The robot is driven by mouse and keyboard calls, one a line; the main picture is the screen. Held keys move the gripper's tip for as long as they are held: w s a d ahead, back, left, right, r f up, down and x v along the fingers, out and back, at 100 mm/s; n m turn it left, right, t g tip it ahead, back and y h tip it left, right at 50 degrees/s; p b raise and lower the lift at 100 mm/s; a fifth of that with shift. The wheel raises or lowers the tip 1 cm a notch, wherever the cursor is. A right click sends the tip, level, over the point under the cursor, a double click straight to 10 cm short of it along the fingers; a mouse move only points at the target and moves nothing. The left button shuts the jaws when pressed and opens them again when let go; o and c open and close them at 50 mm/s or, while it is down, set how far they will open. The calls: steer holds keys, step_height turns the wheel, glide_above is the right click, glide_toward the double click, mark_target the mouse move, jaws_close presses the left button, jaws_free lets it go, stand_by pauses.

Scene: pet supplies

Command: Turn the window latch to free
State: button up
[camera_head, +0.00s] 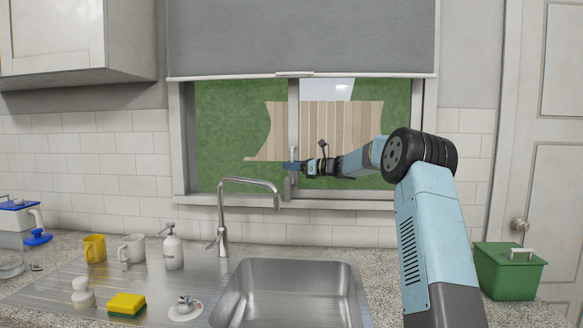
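The window (228,130) is above the sink, with a vertical middle frame bar. The window latch (291,154) is a small pale upright piece low on that middle bar. My arm reaches in from the lower right, and my gripper (293,166) is at the latch, its dark blue fingers overlapping it in this view. The fingers are too small to show whether they are open or shut, or whether they touch the latch. Part of the latch is hidden behind my gripper.
The tall curved tap (221,215) stands just below and left of my gripper, in front of the window sill. The sink (290,295) lies below. A soap bottle (172,248), mugs and a sponge (126,305) stand left. A green box (508,270) is at right. A grey blind (300,38) hangs above.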

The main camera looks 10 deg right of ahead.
jaws_close()
stand_by(0.4)
